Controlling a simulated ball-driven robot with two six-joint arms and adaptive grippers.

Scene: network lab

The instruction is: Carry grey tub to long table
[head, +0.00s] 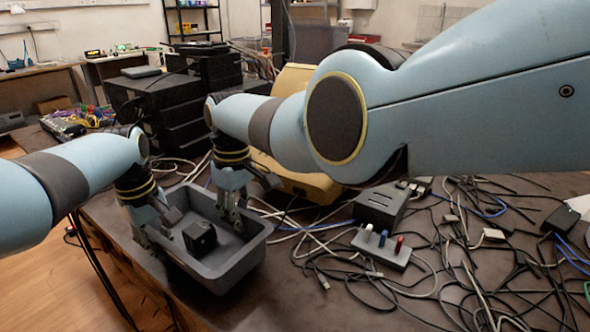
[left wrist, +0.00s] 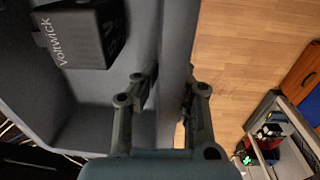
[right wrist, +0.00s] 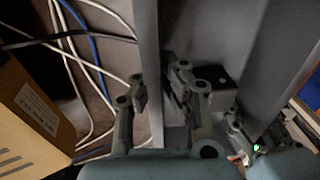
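The grey tub (head: 225,268) is upright at the left front edge of the dark table and holds a black box (head: 199,237), lettered "voltwick" in the left wrist view (left wrist: 85,32). My left gripper (head: 157,232) is at the tub's left wall; its fingers (left wrist: 168,85) straddle that wall, one inside and one outside, with little gap. My right gripper (head: 234,218) is at the far right wall, its fingers (right wrist: 155,80) closed around it in the same way. I cannot tell whether the tub's underside touches the table. Which surface is the long table is unclear.
Tangled cables (head: 440,255), a grey box (head: 382,204) and a small block with coloured pegs (head: 381,249) crowd the table to the right. A beige case (head: 300,178) stands behind the tub. Black stacked units (head: 175,105) stand behind left. Wooden floor (head: 50,285) lies left.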

